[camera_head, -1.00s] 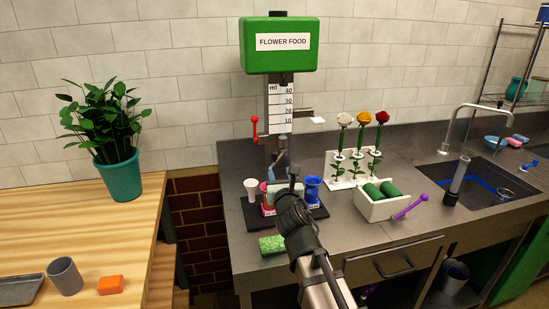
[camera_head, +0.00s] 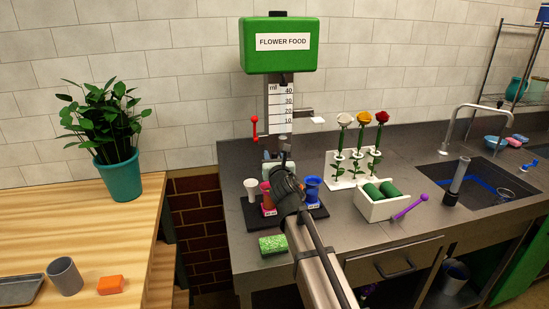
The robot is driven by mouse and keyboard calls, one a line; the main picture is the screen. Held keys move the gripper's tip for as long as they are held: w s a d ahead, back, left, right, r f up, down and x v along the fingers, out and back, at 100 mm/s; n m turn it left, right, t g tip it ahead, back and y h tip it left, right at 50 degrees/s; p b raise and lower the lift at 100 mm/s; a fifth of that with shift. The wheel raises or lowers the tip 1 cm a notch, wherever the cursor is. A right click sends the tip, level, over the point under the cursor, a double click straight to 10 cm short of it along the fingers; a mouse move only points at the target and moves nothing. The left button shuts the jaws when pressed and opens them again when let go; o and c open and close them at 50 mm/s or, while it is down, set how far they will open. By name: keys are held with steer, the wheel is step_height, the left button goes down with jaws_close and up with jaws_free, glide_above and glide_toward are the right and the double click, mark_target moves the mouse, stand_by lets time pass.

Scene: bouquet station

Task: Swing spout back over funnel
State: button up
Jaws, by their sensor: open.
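The flower food dispenser (camera_head: 281,46) has a green tank on a column with an ml scale (camera_head: 280,105). A grey bar with a white end piece (camera_head: 318,120) sticks out to the right of the column and looks like the spout, though I cannot be sure. A white funnel-shaped cup (camera_head: 251,187) stands at the left of the black tray (camera_head: 256,222), apart from that bar. My gripper (camera_head: 284,146) is open in front of the column's lower part. My wrist hides much of it, and I cannot make out contact with anything.
A red lever (camera_head: 254,127) hangs left of the column. Red and blue cups (camera_head: 313,187) stand on the black tray beside my wrist. A rack of roses (camera_head: 350,170) and a white bin of green rolls (camera_head: 380,204) are to the right. A green sponge (camera_head: 272,245) lies in front.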

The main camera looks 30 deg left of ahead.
steer(key=shift+c, duration=0.3)
jaws_close()
steer(key=shift+a+m+t+h, duration=0.7)
steer(key=shift+a+m+h, duration=0.1)
steer(key=shift+h, duration=0.3)
steer(key=shift+w+a+m+t+h, duration=0.25)
steer(key=shift+a+m+t+h, duration=0.3)
steer(key=shift+a+m+h, duration=0.6)
steer(key=shift+w+a+m+t+h, duration=0.25)
steer(key=shift+a+m+t+h, duration=0.35)
steer(key=shift+a+h, duration=0.6)
steer(key=shift+d+h, duration=0.2)
steer(key=shift+h, duration=0.05)
